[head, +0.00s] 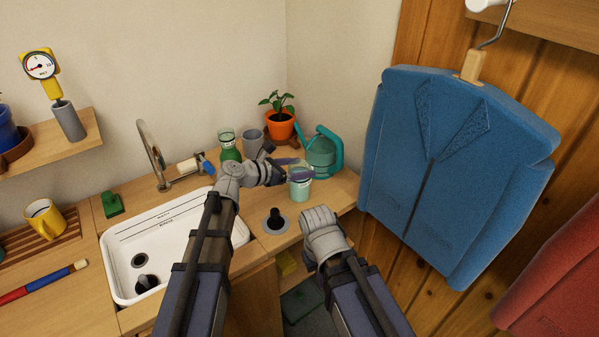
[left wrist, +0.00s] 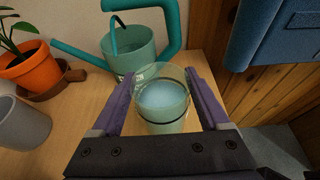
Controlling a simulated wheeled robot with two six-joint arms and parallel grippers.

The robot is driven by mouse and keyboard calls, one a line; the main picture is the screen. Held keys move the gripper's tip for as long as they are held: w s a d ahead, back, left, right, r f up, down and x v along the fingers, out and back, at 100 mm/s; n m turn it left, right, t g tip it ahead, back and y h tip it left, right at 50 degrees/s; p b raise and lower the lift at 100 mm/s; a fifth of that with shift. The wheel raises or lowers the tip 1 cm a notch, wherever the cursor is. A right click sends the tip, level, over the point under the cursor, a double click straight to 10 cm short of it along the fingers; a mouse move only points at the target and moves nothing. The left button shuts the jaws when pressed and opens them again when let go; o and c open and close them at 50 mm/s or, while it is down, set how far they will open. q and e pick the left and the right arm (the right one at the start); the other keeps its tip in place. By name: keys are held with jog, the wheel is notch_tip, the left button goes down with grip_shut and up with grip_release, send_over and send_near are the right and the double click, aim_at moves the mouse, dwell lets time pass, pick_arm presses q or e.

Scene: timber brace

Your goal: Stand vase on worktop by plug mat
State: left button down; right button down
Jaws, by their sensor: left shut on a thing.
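The vase (head: 300,188) is a pale green, see-through vessel with a dark band and liquid inside. My left gripper (head: 293,168) is shut on it, with its purple fingers on both sides of the rim. In the left wrist view the vase (left wrist: 163,112) is upright between the fingers; I cannot tell whether its base touches the worktop (head: 335,190). The plug mat (head: 263,224) lies at the front of the worktop, left of and nearer than the vase, with a dark plug (head: 276,216) on it. My right gripper (head: 321,219) is low at the front edge; its fingers are hidden.
A teal watering can (head: 321,152) stands close behind the vase. An orange plant pot (head: 281,125), a grey cup (head: 252,139) and a green container (head: 229,147) stand at the back. The white sink (head: 185,235) is left of the mat. A blue jacket (head: 455,165) hangs at right.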

pick_arm(q)
jog(key=shift+f, duration=0.15)
grip_release()
jog(key=shift+r, duration=0.3)
jog(key=shift+s+a+r, duration=0.15)
jog(key=shift+s+a, duration=0.1)
jog(key=p+v, duration=0.4)
jog(key=v, duration=0.7)
jog(key=shift+s+a, duration=0.1)
jog(key=shift+s, duration=0.05)
